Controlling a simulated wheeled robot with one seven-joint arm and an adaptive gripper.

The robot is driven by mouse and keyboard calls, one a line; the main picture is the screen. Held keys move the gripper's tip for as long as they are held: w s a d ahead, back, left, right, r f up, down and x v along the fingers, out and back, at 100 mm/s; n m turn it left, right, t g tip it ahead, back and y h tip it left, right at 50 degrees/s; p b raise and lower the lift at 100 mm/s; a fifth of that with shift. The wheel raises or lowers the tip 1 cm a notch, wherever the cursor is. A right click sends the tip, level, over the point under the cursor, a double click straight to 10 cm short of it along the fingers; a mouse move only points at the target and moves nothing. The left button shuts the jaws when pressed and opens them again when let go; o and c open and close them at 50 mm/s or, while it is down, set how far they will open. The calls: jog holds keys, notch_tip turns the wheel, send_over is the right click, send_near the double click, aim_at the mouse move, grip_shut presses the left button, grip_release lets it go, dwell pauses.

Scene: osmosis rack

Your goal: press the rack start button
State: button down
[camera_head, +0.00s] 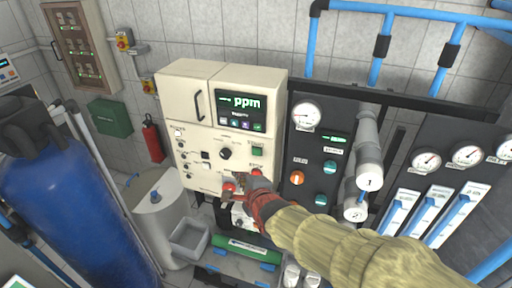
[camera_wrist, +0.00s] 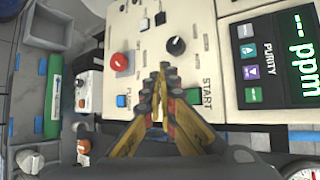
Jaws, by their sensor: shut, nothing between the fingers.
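The green start button (camera_wrist: 192,97) sits beside the word START on the cream control panel, and it also shows in the head view (camera_head: 257,152) at the panel's right side. My gripper (camera_wrist: 160,72) is shut and empty, its yellow and black fingers pointing at the panel. In the wrist view its fingertips lie left of and above the green button, over bare panel between the button and the red knob. In the head view my gripper (camera_head: 242,180) is in front of the panel's lower part, below the button. Whether the fingertips touch the panel cannot be told.
A red mushroom knob (camera_wrist: 119,62), a blue button (camera_wrist: 122,100) and a black dial (camera_wrist: 177,46) are near the fingers. A lit ppm display (camera_head: 240,110) is above. A dark gauge panel (camera_head: 320,150) with white cylinders (camera_head: 368,150) stands to the right, a blue tank (camera_head: 70,200) to the left.

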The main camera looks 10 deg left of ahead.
aim_at(257, 152)
jog(key=w+p, duration=0.5)
jog(key=w, duration=0.3)
jog(key=shift+w+d, duration=0.4)
dwell(1.5)
jog(key=shift+w+p, duration=0.4)
jog(key=shift+p, duration=0.1)
jog(key=shift+w+d+p, duration=0.1)
jog(key=shift+w+p, duration=0.3)
jog(key=shift+w, duration=0.05)
dwell(0.5)
jog(key=shift+s, duration=0.15)
jog(key=shift+s+b, duration=0.4)
jog(key=shift+s, duration=0.35)
